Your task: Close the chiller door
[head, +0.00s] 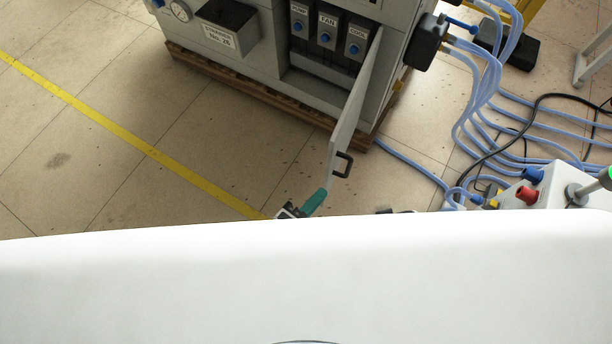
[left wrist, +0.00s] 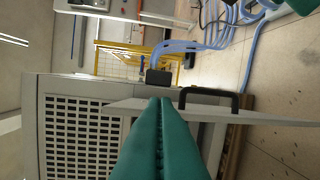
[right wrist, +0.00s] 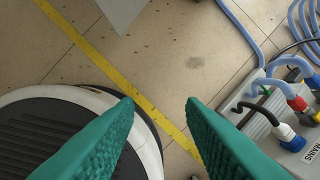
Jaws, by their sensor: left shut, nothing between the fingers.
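The chiller (head: 280,70) stands at the top of the head view with its grey door (head: 352,115) swung open toward me, showing switches inside. A black handle (head: 343,164) sits near the door's free edge. My left gripper (head: 318,196) is shut and empty, its teal tips close to the door's free end; contact cannot be told. In the left wrist view, the door (left wrist: 270,118) shows nearly edge-on, with the handle (left wrist: 208,92) just right of the shut fingertips. My right gripper (right wrist: 159,103) is open and empty above the floor. Its arm is hidden in the head view.
Blue hoses (head: 480,90) and a black cable run over the floor right of the chiller. A connector box (right wrist: 295,145) with coloured plugs stands at the right. The floor left of the door is clear, with a yellow line (head: 140,145).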

